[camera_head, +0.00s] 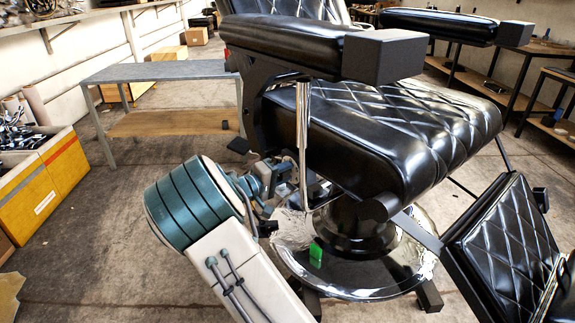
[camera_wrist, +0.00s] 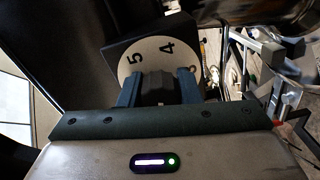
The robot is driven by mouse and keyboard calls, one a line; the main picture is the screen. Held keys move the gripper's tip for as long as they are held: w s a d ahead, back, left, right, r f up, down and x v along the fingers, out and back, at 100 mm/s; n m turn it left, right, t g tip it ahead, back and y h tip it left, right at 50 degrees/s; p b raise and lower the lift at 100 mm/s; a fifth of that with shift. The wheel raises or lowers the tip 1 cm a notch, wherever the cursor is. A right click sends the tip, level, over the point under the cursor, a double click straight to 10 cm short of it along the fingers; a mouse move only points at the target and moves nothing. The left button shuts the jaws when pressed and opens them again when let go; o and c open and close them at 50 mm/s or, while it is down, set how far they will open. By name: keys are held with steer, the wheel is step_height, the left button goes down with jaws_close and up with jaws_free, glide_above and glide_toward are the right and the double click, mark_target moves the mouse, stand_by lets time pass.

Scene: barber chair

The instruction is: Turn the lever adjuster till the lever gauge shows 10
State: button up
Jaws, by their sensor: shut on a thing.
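The black barber chair (camera_head: 390,130) fills the middle and right of the head view. A chrome lever (camera_head: 303,130) hangs nearly upright below its near armrest. My gripper (camera_head: 270,172) is low beside the chair, partly hidden by my arm and close to the lever. In the wrist view my gripper (camera_wrist: 160,88) is shut on a dark grey knob, which appears to be the lever adjuster (camera_wrist: 157,90). Just beyond it is a pale round dial, apparently the lever gauge (camera_wrist: 150,58), showing a sideways 5 and 4. The rest of the dial is hidden, and I see no clear pointer.
The chair's round chrome base (camera_head: 385,285) stands on the floor below, with a small green piece (camera_head: 316,255) there. A grey-topped table (camera_head: 165,71) is behind on the left. A yellow crate (camera_head: 45,190) stands at the far left. Floor between them is open.

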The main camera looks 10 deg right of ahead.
steer(key=n+p, duration=0.3)
steer(key=shift+r+n, duration=0.15)
steer(key=shift+n, duration=0.15)
steer(key=n+p, duration=0.3)
steer(key=shift+n, duration=0.3)
steer(key=n+p, duration=0.3)
steer(key=shift+f+n+p, duration=0.2)
steer(key=shift+n+p, duration=0.7)
steer(key=shift+n, duration=0.1)
steer(key=shift+f, duration=0.1)
steer(key=o, duration=1)
steer(key=shift+c, duration=0.2)
steer(key=shift+a, duration=0.1)
